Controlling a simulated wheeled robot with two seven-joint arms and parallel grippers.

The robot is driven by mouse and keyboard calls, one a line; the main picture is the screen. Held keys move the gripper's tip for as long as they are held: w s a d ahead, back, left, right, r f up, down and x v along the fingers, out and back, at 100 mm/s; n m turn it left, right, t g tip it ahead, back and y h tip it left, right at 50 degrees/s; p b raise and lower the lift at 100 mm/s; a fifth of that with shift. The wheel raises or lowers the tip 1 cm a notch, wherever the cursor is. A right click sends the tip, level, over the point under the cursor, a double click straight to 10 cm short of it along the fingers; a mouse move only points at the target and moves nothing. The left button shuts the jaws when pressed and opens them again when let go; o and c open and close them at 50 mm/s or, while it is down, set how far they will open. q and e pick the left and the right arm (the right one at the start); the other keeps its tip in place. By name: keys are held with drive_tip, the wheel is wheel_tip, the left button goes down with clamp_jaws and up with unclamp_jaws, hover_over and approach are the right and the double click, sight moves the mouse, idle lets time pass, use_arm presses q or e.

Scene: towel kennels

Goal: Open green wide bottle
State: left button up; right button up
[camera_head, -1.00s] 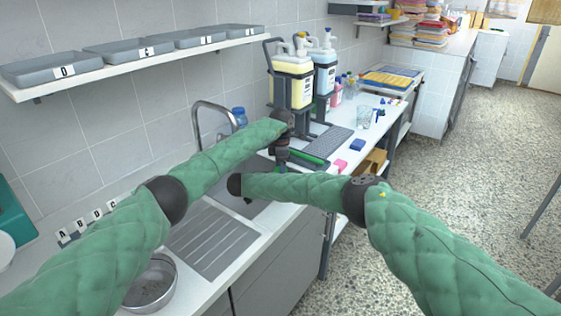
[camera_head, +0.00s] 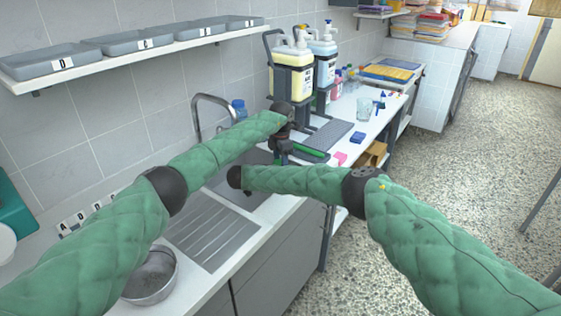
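I cannot pick out a green wide bottle for certain. My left gripper (camera_head: 283,152) hangs below the dark wrist at the end of the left arm, over the far end of the sink. It is small and dark, and its fingers do not show clearly. A flat green strip (camera_head: 309,151) lies just right of it on the counter. My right arm reaches left across the sink and ends in a dark joint; the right gripper does not show. The arms hide part of the sink.
Two large pump bottles, yellow (camera_head: 292,77) and white-blue (camera_head: 325,62), stand in holders by the wall. A blue-capped bottle (camera_head: 239,111) stands behind the faucet (camera_head: 196,112). A metal bowl (camera_head: 152,275) sits front left. A glass (camera_head: 364,109) and small blocks are on the right counter.

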sight(280, 162)
use_arm(q)
drive_tip(key=n, duration=0.5)
drive_tip(key=shift+n, duration=0.3)
drive_tip(key=n, duration=0.4)
drive_tip(key=shift+n, duration=0.4)
drive_tip(key=shift+w, duration=0.1)
drive_tip(key=shift+r, duration=0.45)
drive_tip(key=shift+r, duration=0.65)
drive_tip(key=shift+r, duration=0.15)
drive_tip(key=shift+r, duration=1.9)
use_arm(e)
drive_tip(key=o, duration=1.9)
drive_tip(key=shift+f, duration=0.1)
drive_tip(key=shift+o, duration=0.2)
